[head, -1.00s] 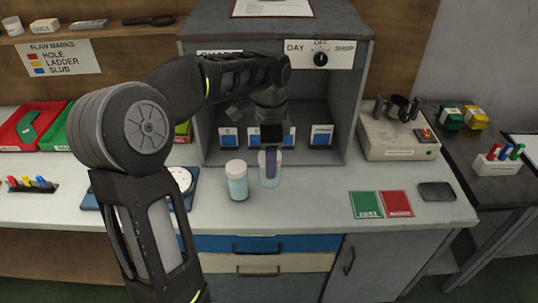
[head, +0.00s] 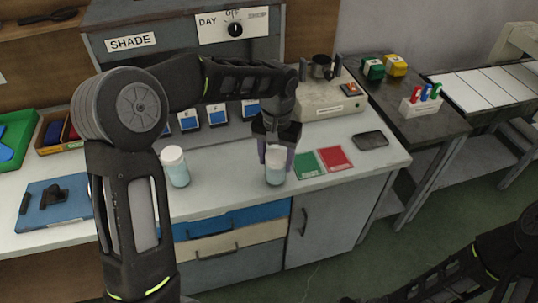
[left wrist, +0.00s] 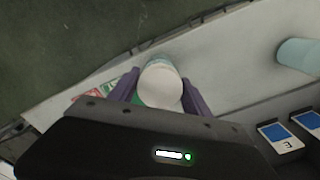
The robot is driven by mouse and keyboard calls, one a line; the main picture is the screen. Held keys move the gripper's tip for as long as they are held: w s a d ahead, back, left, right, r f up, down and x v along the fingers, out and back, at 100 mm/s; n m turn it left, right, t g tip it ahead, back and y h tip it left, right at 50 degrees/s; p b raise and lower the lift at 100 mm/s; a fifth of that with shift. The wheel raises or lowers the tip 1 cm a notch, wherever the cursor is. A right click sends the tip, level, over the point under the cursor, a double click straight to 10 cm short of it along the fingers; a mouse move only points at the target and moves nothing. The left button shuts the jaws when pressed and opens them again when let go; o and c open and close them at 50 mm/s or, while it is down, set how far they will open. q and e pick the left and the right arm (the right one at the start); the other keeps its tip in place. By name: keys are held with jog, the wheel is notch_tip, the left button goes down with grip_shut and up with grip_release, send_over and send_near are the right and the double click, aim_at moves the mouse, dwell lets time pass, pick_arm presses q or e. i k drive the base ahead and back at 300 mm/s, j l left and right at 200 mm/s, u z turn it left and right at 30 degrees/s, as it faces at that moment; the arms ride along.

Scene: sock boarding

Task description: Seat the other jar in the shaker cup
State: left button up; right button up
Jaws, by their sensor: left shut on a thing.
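My left gripper (head: 276,154) is shut on a jar (head: 276,175) with pale blue contents, near the bench's front edge beside the green card. In the left wrist view its white lid (left wrist: 160,88) shows between the purple fingers. Whether the jar's base touches the bench is hard to tell. A second jar (head: 175,168), white-lidded with pale blue contents, stands upright to the left; it also shows in the left wrist view (left wrist: 298,55). The dark shaker cup (head: 321,66) sits upright on a beige machine (head: 325,98), behind and right of the held jar. My right gripper is out of view.
A green card (head: 309,163) and a red card (head: 335,157) lie right of the held jar, with a dark flat device (head: 371,140) beyond. A grey shade cabinet (head: 150,75) stands behind. The bench between the two jars is clear.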

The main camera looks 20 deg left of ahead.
aim_at(321, 63)
jog(key=i+l, duration=0.15)
jog(key=l, duration=0.15)
jog(key=i+l, duration=0.35)
jog(key=l, duration=0.3)
jog(key=i+l+z, duration=0.1)
jog(key=i+l, duration=0.45)
